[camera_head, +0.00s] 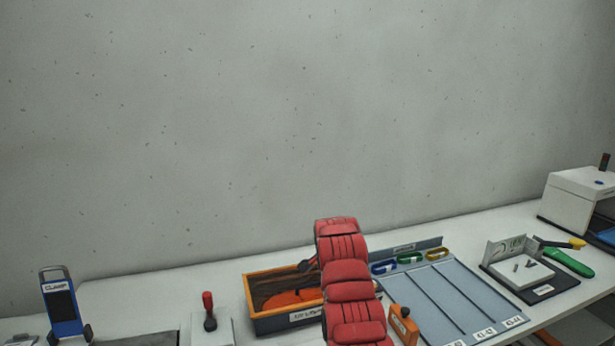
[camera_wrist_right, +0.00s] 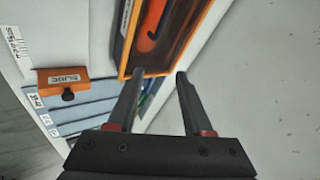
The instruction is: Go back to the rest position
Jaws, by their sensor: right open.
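My right gripper (camera_wrist_right: 159,75) shows in the right wrist view with its two dark fingers apart. Nothing is between them. The fingertips appear close to the edge of the orange-rimmed tray (camera_wrist_right: 131,35), but I cannot tell the height. In the head view my red-covered right arm reaches over the table beside this tray (camera_head: 250,296) and hides part of it. The gripper is mostly hidden there. My left gripper is not in view.
A grey-blue lane board (camera_head: 455,290) lies right of the arm, with an orange block (camera_head: 403,325) at its near left. A red-handled tool (camera_head: 209,310) and a blue clamp stand (camera_head: 61,306) are left. A white machine (camera_head: 580,195) stands far right. A plain wall is behind.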

